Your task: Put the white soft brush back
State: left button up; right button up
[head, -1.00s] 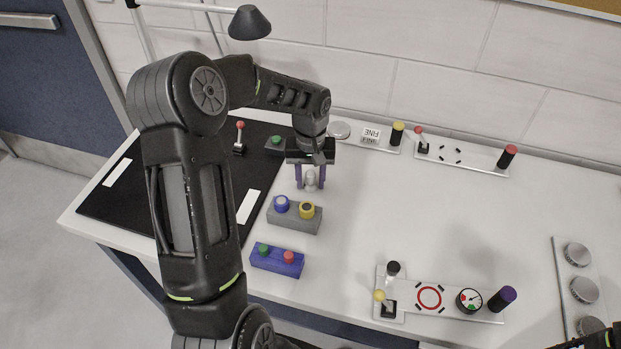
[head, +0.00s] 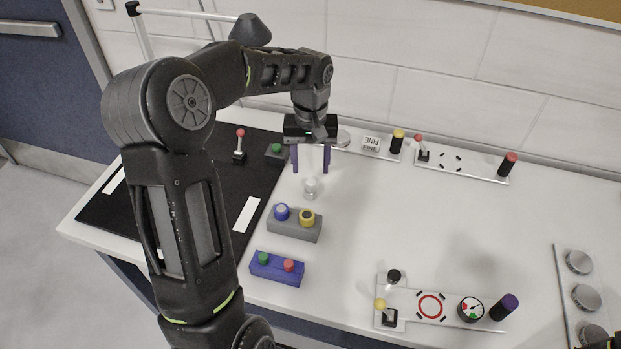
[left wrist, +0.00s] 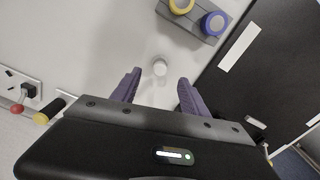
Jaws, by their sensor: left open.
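A small white object (head: 310,188), which looks like the white soft brush, stands on the white table behind the grey two-button block. It also shows in the left wrist view (left wrist: 159,67), just beyond the fingertips. My left gripper (head: 311,171) has two purple fingers, open and empty. It hangs above and a little behind the white object, and I see no contact. In the left wrist view the left gripper (left wrist: 157,85) has a clear gap between its fingers. My right gripper is not visible; only a dark part of my body shows at the bottom right corner.
A grey block (head: 294,225) with blue and yellow buttons and a blue block (head: 277,268) stand in front. A black mat (head: 190,200) lies left. Plates with knobs and levers line the back (head: 461,161) and front right (head: 440,308). The table's middle right is bare.

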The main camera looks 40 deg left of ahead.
aim_at(311, 182)
pick_arm(q)
jog(key=shift+r, duration=1.85)
jog(key=shift+f, duration=0.1)
